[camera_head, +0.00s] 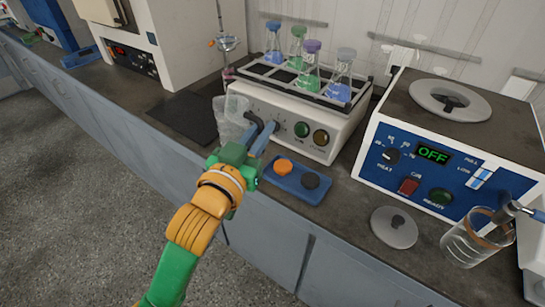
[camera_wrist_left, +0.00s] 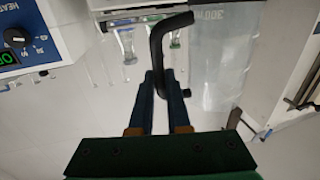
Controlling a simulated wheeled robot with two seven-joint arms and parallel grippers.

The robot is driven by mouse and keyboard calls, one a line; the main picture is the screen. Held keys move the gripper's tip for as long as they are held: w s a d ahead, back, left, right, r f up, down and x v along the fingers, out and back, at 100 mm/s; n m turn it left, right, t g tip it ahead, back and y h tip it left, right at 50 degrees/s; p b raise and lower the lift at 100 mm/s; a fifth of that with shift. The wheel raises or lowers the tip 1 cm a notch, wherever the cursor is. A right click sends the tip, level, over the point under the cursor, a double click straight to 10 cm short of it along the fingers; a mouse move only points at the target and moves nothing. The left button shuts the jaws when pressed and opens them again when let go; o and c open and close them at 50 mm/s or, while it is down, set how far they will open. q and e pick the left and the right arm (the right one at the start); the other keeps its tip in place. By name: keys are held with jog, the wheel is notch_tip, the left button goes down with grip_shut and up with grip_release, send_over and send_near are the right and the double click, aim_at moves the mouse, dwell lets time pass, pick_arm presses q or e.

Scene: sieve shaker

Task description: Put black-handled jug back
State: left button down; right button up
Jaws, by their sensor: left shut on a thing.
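The black-handled jug (camera_head: 230,122) is a clear plastic vessel in front of the shaker's left end. My left gripper (camera_head: 262,138) is shut on its black handle. In the left wrist view the handle (camera_wrist_left: 157,45) runs between the two blue fingers (camera_wrist_left: 163,88), and the clear jug wall (camera_wrist_left: 222,55) with a "300" mark is beside it. The jug looks upright in the head view. Its base is partly hidden, so I cannot tell whether it touches the bench. My right gripper is not in view.
The shaker (camera_head: 300,125) holds several colour-stoppered flasks. A blue tray (camera_head: 318,193) with orange and black caps lies close to my gripper. A dark mat (camera_head: 188,115) lies left of the jug. A blue-fronted heater (camera_head: 455,140), a grey lid (camera_head: 394,228) and a beaker (camera_head: 468,245) stand right.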

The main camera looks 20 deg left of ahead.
pick_arm(q)
jog(key=shift+w+d+f+b, duration=0.15)
jog(key=shift+f+b, duration=0.25)
jog(key=shift+b, duration=0.65)
jog(key=w+f+b, duration=0.1)
jog(key=w+f, duration=0.3)
jog(key=f, duration=0.1)
jog(key=w+f+b, duration=0.1)
jog(key=w+f, duration=0.4)
jog(key=shift+w, duration=0.25)
jog(key=shift+f, duration=0.2)
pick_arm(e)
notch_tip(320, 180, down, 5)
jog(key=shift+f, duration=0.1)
pick_arm(q)
jog(key=shift+f, duration=0.35)
jog(key=c, duration=0.9)
grip_release()
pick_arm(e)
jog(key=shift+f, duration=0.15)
